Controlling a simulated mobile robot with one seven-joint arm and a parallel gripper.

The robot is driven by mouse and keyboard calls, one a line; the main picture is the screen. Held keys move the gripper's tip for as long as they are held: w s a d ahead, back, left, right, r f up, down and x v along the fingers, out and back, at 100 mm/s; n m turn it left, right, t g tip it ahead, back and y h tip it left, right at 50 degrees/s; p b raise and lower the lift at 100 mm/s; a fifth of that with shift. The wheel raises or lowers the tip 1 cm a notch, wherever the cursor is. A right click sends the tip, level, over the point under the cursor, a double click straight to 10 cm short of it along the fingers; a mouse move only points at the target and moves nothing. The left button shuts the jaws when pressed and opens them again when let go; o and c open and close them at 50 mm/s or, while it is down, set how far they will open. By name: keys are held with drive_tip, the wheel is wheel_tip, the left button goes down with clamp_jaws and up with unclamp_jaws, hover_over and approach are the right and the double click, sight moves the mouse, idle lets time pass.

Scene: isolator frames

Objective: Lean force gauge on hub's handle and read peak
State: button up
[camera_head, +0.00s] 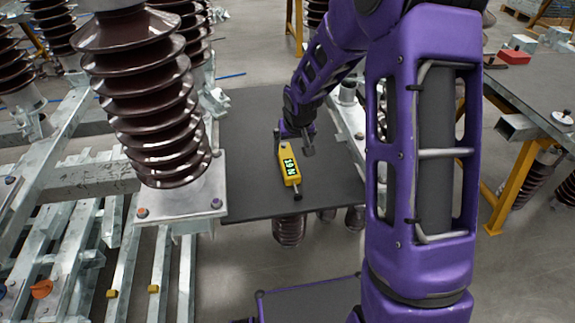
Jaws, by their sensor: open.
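The yellow force gauge (290,165) lies on the dark mat-like tabletop (245,140) in the middle of the view. Its dark display shows green digits that seem to read 19 N, turned sideways to me. A short dark tip sticks out at its near end. My gripper (294,140) is open at the gauge's far end, with its fingers low beside it. I cannot tell whether they touch the gauge. I cannot make out the hub's handle for certain; my arm covers part of the area to the right.
A large brown ribbed insulator (145,90) stands on a bolted metal plate (180,205) close on the left. Metal rails (105,270) run below it. A grey worktable (530,90) with a red box (514,57) is at the right. The tabletop left of the gauge is bare.

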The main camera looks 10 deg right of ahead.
sight(288, 160)
drive_tip(key=b+x, duration=0.1)
drive_tip(key=x, duration=0.8)
drive_tip(key=shift+w+a+f, duration=0.1)
drive_tip(key=shift+w+a, duration=0.05)
drive_tip(key=shift+w, duration=0.15)
clamp_jaws()
